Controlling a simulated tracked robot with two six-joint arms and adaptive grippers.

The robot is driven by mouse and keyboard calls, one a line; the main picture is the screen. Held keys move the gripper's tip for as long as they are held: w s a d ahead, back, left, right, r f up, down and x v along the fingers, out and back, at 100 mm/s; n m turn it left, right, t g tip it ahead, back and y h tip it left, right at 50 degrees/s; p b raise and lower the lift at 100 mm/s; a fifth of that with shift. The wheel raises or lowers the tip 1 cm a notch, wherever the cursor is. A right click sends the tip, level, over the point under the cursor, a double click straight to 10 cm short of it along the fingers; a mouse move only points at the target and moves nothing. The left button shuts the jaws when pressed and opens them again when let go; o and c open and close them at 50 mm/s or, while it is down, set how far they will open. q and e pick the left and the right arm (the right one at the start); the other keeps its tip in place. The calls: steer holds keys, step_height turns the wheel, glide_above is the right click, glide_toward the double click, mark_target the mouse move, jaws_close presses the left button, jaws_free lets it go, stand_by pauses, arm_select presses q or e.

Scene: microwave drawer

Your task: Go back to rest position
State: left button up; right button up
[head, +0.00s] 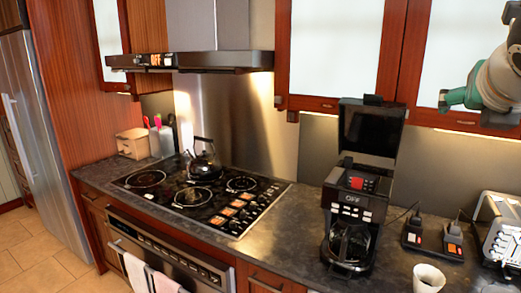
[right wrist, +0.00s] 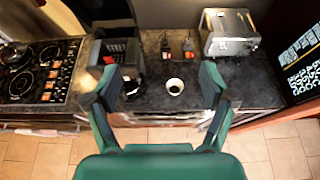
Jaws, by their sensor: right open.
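My right gripper (right wrist: 160,82) is open and empty in the right wrist view. Its two green fingers are spread wide above the front of the counter, with nothing between the fingertips. A white cup (right wrist: 175,86) stands on the counter below and beyond them, and no contact with the fingers shows. Part of my right arm (head: 492,80) shows at the upper right of the head view, in front of the wall cabinets; whether its gripper is open cannot be read there. My left gripper is not in view.
A black coffee maker (head: 352,200) with its lid raised stands on the dark counter (head: 290,232). The white cup (head: 428,279), two small dark devices (head: 418,235) and a silver toaster (head: 500,228) are to its right. A kettle (head: 204,160) sits on the cooktop (head: 160,200).

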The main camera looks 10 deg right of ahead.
steer(key=w+d+f+n+g+h, duration=0.15)
steer(key=w+f, duration=0.35)
steer(key=f, duration=0.5)
steer(key=w+f+n+g+h+b, duration=0.1)
steer(key=w+f+n+g, duration=0.15)
steer(key=w+f, duration=0.55)
steer(key=w+d+f+n+g+h, duration=0.1)
steer(key=w+f+n, duration=0.2)
steer(key=f, duration=0.8)
steer(key=w+a+f+n+t+y, duration=0.15)
steer(key=f+n, duration=0.45)
steer(key=f, duration=0.6)
steer(key=w+a+f+n+t+y, duration=0.1)
steer(key=a+f+n+t, duration=0.15)
steer(key=f+n, duration=0.75)
steer(key=s+a+f+n+g+y, duration=0.1)
steer(key=s+a+f+n+y, duration=0.35)
steer(key=f, duration=0.65)
steer(key=s+a+f+n+g+y, duration=0.1)
steer(key=s+a+f+n+y, duration=0.15)
steer(key=s+a+f, duration=0.7)
steer(key=s+a+f+n+g+y, duration=0.3)
steer(key=s+a+n, duration=0.3)
steer(key=s, duration=0.2)
steer(key=s+a+f+n+g+y, duration=0.3)
steer(key=s+a+n, duration=0.3)
steer(key=s, duration=0.3)
steer(key=shift+s+a+f+y+b, duration=0.15)
steer(key=shift+a+f+y+b, duration=0.2)
steer(key=shift+a, duration=0.2)
